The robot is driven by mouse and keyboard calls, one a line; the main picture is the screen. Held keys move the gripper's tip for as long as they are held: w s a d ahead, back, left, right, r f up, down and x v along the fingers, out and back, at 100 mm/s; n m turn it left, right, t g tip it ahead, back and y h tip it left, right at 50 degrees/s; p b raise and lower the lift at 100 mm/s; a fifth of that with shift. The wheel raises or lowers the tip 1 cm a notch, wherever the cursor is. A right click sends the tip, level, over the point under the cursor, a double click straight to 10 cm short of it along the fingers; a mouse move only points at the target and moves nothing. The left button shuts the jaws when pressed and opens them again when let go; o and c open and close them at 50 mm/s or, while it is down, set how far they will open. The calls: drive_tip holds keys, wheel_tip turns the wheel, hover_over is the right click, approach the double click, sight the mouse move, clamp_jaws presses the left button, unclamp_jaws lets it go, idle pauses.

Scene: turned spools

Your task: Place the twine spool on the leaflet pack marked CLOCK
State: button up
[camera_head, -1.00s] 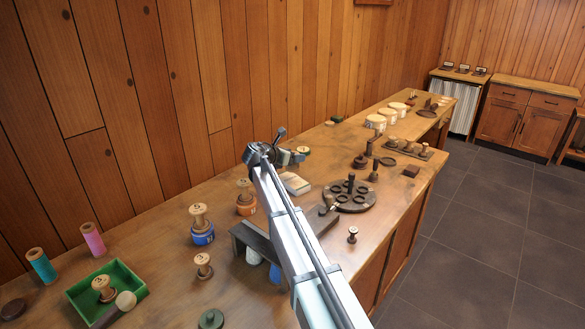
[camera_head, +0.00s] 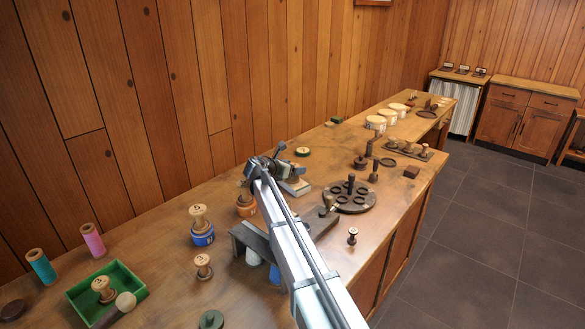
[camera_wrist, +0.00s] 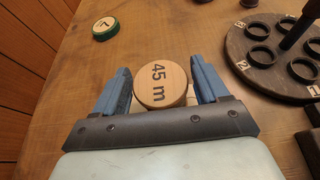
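A pale wooden spool (camera_wrist: 162,84) marked "45 m" stands between the two blue fingers of my gripper (camera_wrist: 162,82) in the wrist view, seen from its top end. In the head view my gripper (camera_head: 283,172) is low over a pale leaflet pack (camera_head: 297,187) on the bench, and the spool is hard to make out there. The pack is mostly hidden under the gripper; its marking cannot be read. I cannot tell whether the spool touches it.
A dark round rack (camera_head: 350,198) with rings and a post is to the right, also in the wrist view (camera_wrist: 236,50). A green-based disc (camera_wrist: 106,27) lies beyond the fingers. Spools on blue (camera_head: 203,236) and orange (camera_head: 246,208) bases and a green tray (camera_head: 127,279) are left.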

drive_tip(key=shift+o, duration=1.2)
drive_tip(key=shift+r, duration=0.1)
drive_tip(key=shift+s+a+r, duration=0.1)
drive_tip(key=shift+s+r, duration=0.05)
drive_tip(key=v, duration=1.1)
drive_tip(key=shift+s+a, duration=0.2)
